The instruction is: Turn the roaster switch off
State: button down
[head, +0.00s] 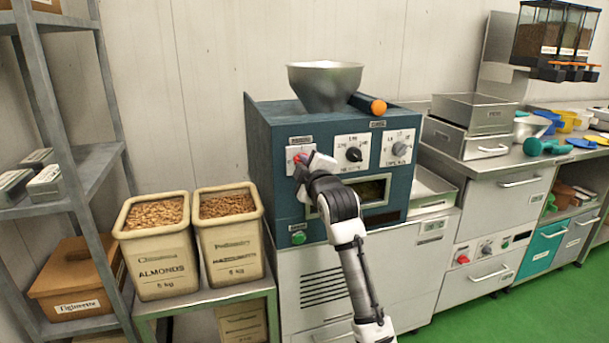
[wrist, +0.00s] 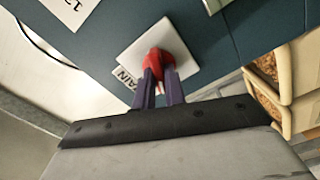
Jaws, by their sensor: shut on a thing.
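The roaster (head: 260,165) is a dark teal box with a metal hopper on top. Its red switch (head: 298,156) sits on a white plate (head: 301,148) at the upper left of the front panel. In the wrist view the red switch (wrist: 158,60) stands out from its white plate (wrist: 183,47), with a partly hidden label ending in "AIN". My gripper (wrist: 159,82) is shut on the red switch, its two purple fingers on either side of it. In the head view my gripper (head: 303,168) is at the switch, and my arm covers part of the roaster front.
Two dials (head: 354,154) and (head: 398,149) are right of the switch, and a green button (head: 298,237) is below. Almond (head: 160,255) and second nut bins (head: 232,250) stand close at left. A steel counter (head: 500,165) is at right, with green floor in front.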

jog(key=n+b, duration=0.2)
jog(key=n, duration=0.2)
jog(key=shift+f+n, duration=0.1)
jog(key=shift+n, duration=0.2)
dwell(0.4)
jog(key=c, duration=1.5)
grip_release()
jog(key=shift+o, duration=0.2)
jog(key=b+v, duration=0.2)
jog(key=v, duration=1.1)
jog(key=shift+s, duration=0.35)
jog(key=shift+d, duration=0.1)
